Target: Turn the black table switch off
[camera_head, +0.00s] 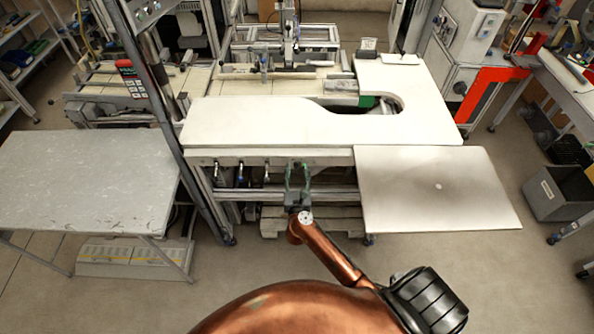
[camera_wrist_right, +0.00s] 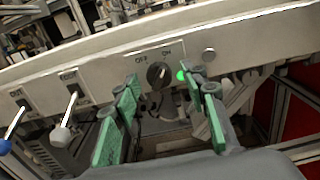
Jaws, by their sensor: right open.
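The black table switch (camera_wrist_right: 158,75) is a round knob on the white front panel of the table, shown in the right wrist view. Above it are the labels OFF on the left and ON on the right. The green lamp (camera_wrist_right: 181,76) just right of it looks lit. My right gripper (camera_wrist_right: 164,82) is open, its green fingers on either side of the knob with gaps visible. I cannot tell how far the tips are from the panel. In the head view my right gripper (camera_head: 298,170) is at the table's front edge and covers the switch. My left gripper is not in view.
Levers with a white knob (camera_wrist_right: 60,136) and a blue knob (camera_wrist_right: 4,147) stick out left of the switch. The white tabletop (camera_head: 240,120) is above the panel. A grey side table (camera_head: 85,180) stands left, and a pale board (camera_head: 440,190) juts forward right.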

